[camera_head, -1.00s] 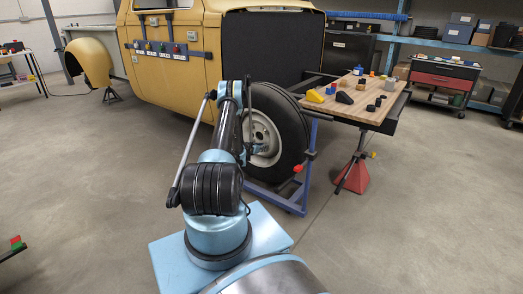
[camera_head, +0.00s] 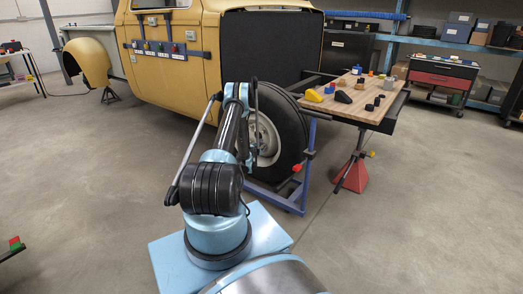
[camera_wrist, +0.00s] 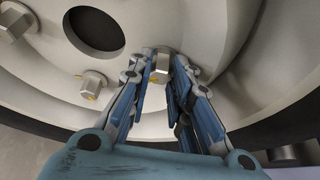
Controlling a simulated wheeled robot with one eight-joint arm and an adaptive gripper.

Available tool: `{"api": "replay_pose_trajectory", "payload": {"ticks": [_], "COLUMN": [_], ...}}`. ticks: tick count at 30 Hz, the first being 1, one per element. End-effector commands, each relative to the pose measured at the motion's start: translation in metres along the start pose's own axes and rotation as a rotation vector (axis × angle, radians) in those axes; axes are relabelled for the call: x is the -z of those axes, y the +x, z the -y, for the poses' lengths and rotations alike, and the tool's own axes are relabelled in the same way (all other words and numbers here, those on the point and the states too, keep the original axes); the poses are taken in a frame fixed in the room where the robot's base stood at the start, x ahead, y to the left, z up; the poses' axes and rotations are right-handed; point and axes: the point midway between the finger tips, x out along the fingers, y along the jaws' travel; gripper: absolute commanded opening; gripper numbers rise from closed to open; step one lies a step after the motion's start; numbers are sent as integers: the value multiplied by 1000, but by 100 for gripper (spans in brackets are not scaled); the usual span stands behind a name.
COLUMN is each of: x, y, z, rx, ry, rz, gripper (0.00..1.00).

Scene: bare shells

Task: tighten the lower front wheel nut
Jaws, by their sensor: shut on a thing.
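The front wheel (camera_head: 280,135) has a black tyre and a pale rim, partly hidden behind my arm in the head view. In the wrist view the rim (camera_wrist: 225,40) fills the upper part, with a dark centre hole (camera_wrist: 94,29). My gripper (camera_wrist: 161,66) is shut on a hex wheel nut (camera_wrist: 161,64), its fingertips on either side of it. Another nut (camera_wrist: 93,84) sits on the rim to the left, and one more (camera_wrist: 14,22) is at the upper left. In the head view my arm hides the gripped nut.
A wooden-topped bench (camera_head: 350,105) with small parts stands right of the wheel. A red stand (camera_head: 352,177) is below it. A blue frame (camera_head: 285,198) stands close by the tyre. The yellow body shell (camera_head: 180,80) rises behind.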

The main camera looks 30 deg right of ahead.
Motion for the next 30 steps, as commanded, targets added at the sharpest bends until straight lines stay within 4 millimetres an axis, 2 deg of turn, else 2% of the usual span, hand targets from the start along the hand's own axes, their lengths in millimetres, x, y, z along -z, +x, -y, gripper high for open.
{"api": "replay_pose_trajectory", "payload": {"ticks": [13, 30], "x": [3, 3], "y": [-1, 0], "z": [1, 2], "rx": [-103, -122], "ry": [241, 288], "rz": [-3, -3], "gripper": [0, 0]}}
